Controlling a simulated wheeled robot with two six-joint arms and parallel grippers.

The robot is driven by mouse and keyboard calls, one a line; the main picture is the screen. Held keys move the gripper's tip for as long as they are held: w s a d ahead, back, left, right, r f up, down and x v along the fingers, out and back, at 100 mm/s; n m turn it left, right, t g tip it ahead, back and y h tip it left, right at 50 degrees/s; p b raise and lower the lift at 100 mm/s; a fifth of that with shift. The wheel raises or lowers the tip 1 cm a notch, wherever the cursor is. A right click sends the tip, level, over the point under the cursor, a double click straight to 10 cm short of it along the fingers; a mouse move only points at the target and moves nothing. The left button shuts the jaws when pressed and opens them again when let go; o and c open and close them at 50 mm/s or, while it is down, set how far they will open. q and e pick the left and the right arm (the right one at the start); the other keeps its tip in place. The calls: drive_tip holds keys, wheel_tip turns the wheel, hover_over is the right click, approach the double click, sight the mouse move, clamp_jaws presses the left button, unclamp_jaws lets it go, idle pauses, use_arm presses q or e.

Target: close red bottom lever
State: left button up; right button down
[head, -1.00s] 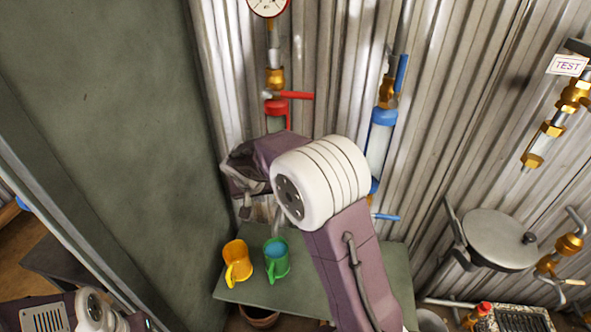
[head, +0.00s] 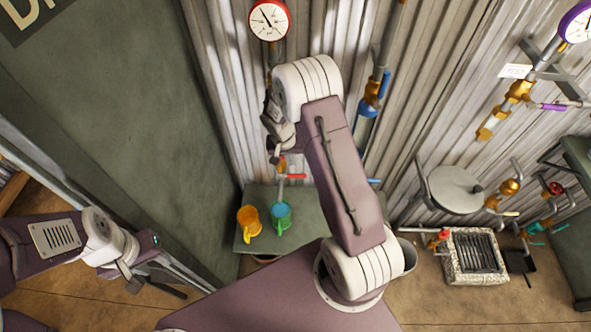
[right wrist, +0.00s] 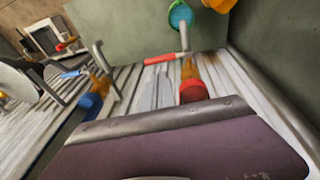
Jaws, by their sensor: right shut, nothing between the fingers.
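The red bottom lever (head: 297,176) sticks out to the right from a brass valve (head: 282,164), crosswise to its pipe, above the green bench. In the right wrist view the lever (right wrist: 166,58) shows beside the brass valve (right wrist: 189,70), just beyond a red collar (right wrist: 193,91). My right gripper (head: 275,157) is shut and empty, close to the valve in the head view and partly hidden by its wrist. Whether it touches the valve cannot be told. My left gripper (head: 150,286) hangs at the lower left, away from the pipes; its finger gap is unclear.
A blue-marked pipe (head: 367,125) stands to the right. A red gauge (head: 269,19) is above. A dark green wall (head: 120,110) borders the left.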

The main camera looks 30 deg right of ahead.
sight(298, 175)
drive_tip(key=p+x, duration=0.1)
drive_tip(key=x, duration=0.9)
drive_tip(key=shift+s+d+p, duration=0.1)
drive_tip(key=shift+p, duration=0.2)
drive_tip(key=shift+f, duration=0.2)
